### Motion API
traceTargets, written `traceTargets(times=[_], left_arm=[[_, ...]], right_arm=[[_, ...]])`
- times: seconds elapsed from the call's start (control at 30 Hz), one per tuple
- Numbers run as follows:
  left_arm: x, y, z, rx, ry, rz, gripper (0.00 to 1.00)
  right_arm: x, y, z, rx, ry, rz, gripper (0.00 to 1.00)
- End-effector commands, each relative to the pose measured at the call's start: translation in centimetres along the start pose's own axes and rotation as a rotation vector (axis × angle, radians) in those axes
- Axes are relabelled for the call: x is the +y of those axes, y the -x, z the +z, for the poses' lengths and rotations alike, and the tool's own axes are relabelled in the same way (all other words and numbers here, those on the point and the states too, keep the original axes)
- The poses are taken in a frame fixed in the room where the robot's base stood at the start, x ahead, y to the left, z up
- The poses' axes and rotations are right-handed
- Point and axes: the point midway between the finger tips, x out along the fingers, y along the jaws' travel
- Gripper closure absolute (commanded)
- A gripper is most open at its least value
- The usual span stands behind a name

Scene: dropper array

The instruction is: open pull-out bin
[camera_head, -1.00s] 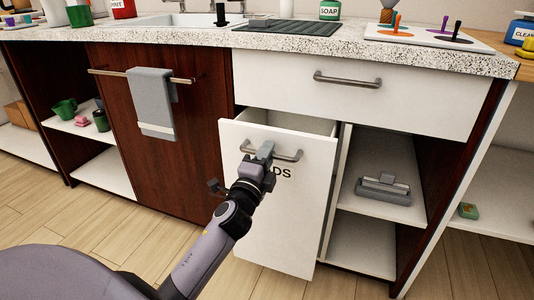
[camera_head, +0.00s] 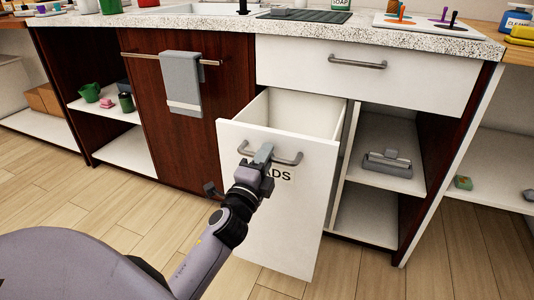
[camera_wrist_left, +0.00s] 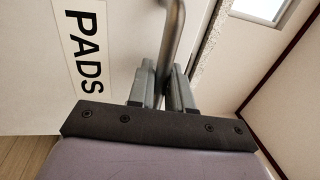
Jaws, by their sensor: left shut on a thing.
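The pull-out bin (camera_head: 275,225) has a white front with a label ending in "ADS"; the left wrist view shows the label (camera_wrist_left: 84,62) as "PADS". The bin stands out from the cabinet, and its inside shows from above. Its metal bar handle (camera_head: 287,160) is near the top of the front. In the left wrist view, the fingers (camera_wrist_left: 162,85) sit on both sides of the handle bar (camera_wrist_left: 172,40). My right gripper is not in view.
A closed white drawer (camera_head: 420,78) with a handle is above the bin. Right of it, an open shelf holds a grey object (camera_head: 388,164). A grey towel (camera_head: 182,85) hangs on the dark door at left. Wooden floor (camera_head: 400,275) in front is clear.

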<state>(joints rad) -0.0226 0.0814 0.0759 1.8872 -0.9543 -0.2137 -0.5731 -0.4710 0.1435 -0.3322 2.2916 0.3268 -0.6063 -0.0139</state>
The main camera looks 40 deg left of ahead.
Motion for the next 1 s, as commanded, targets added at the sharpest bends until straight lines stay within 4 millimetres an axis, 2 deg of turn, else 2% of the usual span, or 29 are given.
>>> traceTargets(times=[0.57, 0.6, 0.63, 0.67, 1.0], left_arm=[[-0.08, 0.42, -0.02, 0.001, 0.000, 0.000, 1.00], [-0.08, 0.42, -0.02, 0.001, 0.000, 0.000, 0.77], [-0.08, 0.42, -0.02, 0.001, 0.000, 0.000, 0.68], [-0.08, 0.42, -0.02, 0.001, 0.000, 0.000, 0.64], [-0.08, 0.39, 0.01, 0.000, 0.000, 0.000, 0.64]], right_arm=[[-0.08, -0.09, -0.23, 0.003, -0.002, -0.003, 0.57], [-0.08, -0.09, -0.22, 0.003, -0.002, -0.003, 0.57], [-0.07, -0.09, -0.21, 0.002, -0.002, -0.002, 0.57], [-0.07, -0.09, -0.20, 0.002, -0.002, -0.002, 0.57], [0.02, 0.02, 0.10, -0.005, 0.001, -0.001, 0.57]])
